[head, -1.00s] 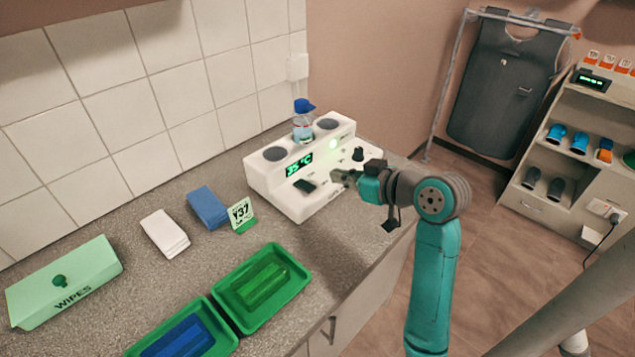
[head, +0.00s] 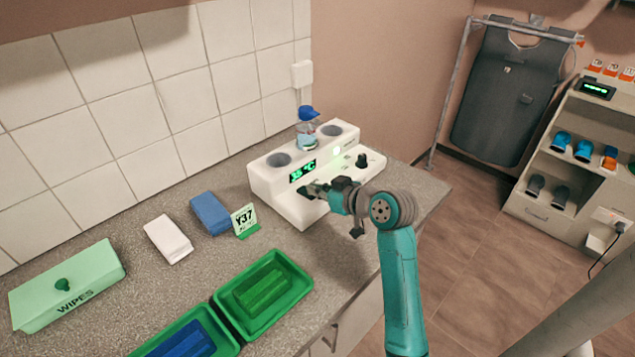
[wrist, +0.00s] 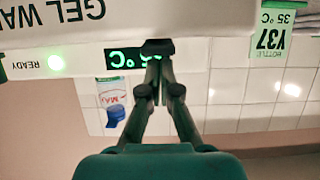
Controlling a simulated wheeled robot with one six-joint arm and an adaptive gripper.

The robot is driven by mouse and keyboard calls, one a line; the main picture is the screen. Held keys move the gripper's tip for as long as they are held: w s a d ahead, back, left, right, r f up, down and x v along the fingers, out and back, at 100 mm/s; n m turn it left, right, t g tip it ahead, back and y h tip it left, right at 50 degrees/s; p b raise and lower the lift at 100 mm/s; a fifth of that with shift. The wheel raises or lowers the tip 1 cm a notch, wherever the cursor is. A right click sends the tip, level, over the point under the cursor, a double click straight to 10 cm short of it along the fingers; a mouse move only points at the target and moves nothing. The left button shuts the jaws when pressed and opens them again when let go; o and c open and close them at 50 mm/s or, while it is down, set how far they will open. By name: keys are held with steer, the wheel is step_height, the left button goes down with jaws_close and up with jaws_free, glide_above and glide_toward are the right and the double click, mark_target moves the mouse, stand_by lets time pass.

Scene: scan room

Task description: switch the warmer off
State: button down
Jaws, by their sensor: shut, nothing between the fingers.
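The warmer (head: 280,203) is a white unit on the counter with a lit green display (head: 302,170) and a glowing green light (head: 336,151). In the wrist view the light (wrist: 56,63) is marked READY and the display (wrist: 122,58) is partly covered. A bottle with a blue cap (head: 307,131) stands in the warmer, between two empty wells. A dark rocker switch (head: 305,193) is on its lower front ledge at the left. My gripper (head: 319,189) is shut and empty, its tips at the switch. The wrist view shows the fingertips (wrist: 158,58) together against a dark piece; contact is unclear.
A black knob (head: 362,160) sits at the warmer's right end. A Y37 card (head: 244,219), blue pack (head: 210,213), white pack (head: 168,238), green wipes box (head: 67,284) and green tray (head: 302,281) are on the counter to the left. The counter's front edge is below my arm.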

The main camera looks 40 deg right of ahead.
steer(key=shift+f, duration=0.2)
steer(key=shift+s+f, duration=0.15)
steer(key=shift+f, duration=0.2)
steer(key=shift+r, duration=0.2)
steer(key=shift+r, duration=0.7)
steer(key=v, duration=1.2)
stand_by(0.5)
